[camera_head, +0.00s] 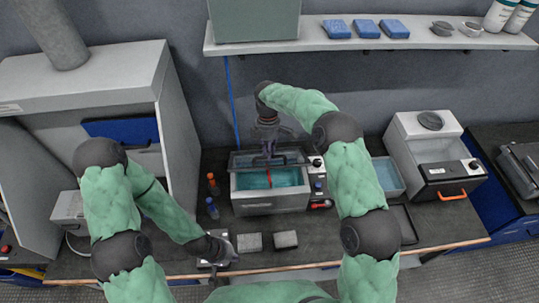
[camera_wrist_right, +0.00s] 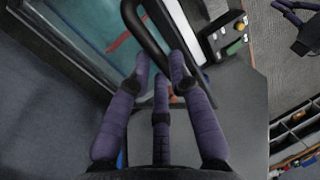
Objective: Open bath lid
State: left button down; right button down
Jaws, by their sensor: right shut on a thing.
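The bath (camera_head: 270,201) is a grey open-topped tank with teal liquid, in the middle of the bench. A dark-framed, see-through lid (camera_head: 240,160) shows at its back edge, partly hidden by my right gripper; its exact tilt is hard to tell. My right gripper (camera_head: 268,152) reaches down over the back of the bath. In the right wrist view its purple fingers (camera_wrist_right: 160,75) close around the black bar handle (camera_wrist_right: 150,38). My left gripper (camera_head: 226,250) is low over the bench, front left of the bath; its fingers are too small to read.
Two grey blocks (camera_head: 286,239) lie in front of the bath. Small bottles (camera_head: 212,207) stand to its left. A white box with an orange handle (camera_head: 436,160) stands at the right. A shelf (camera_head: 310,43) runs above the back; a fume hood (camera_head: 90,80) stands at the left.

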jog(key=shift+w+d+f, duration=0.1)
jog(key=shift+w+f, duration=0.1)
jog(key=shift+f, duration=0.05)
jog(key=c, duration=1.4)
grip_release()
jog(key=shift+c, duration=0.2)
jog(key=o, duration=0.3)
jog(key=shift+w+f, duration=0.1)
jog(key=shift+w, duration=0.05)
jog(key=shift+w+f, duration=0.1)
jog(key=shift+w, duration=0.1)
jog(key=shift+s, duration=0.15)
jog(key=v, duration=1.2)
